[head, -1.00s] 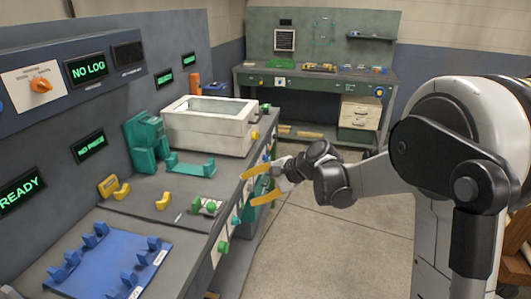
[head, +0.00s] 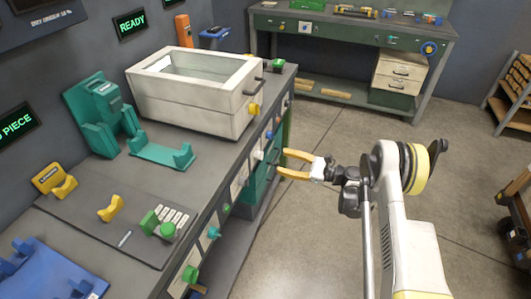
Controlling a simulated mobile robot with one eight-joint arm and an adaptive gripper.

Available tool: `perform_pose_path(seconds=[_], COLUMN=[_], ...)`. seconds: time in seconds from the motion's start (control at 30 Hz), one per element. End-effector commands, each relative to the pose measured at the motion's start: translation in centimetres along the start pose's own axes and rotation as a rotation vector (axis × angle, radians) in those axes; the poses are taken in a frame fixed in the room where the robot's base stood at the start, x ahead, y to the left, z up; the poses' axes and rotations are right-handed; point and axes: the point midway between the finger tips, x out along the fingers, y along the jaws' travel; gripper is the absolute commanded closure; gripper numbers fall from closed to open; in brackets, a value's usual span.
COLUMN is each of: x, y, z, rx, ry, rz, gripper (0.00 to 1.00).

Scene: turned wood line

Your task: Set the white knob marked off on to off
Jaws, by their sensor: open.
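My gripper (head: 282,163) is open and empty. Its two yellow fingers point left toward the bench's front face, over the aisle. A row of controls runs along that face. It includes a pale plate (head: 239,182), a teal knob (head: 213,232), a green knob (head: 190,274) and a blue knob (head: 268,134). I cannot make out which control is the white off/on knob, or its setting, because the face is seen at a steep angle. The fingers appear apart from all the controls.
A teal fixture (head: 163,155), yellow cradles (head: 111,208) and a blue mat (head: 45,265) lie nearby. A green bench (head: 345,35) stands behind. The floor (head: 320,225) beside my arm is clear.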

Motion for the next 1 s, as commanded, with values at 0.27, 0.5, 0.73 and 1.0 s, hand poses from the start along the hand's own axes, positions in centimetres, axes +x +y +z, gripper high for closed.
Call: perform_pose_path(seconds=[0.27,0.5,0.73,1.0], x=[5.7,8.4,8.8,8.8], y=[0.1,0.0,-0.1,-0.1], z=[-0.3,-0.2,0.0,0.0], rx=[-0.002,-0.003,-0.003,-0.003], ry=[0.001,0.002,0.002,0.002], rz=[0.002,0.001,-0.001,-0.001], gripper=[0.47,0.47,0.47,0.97])
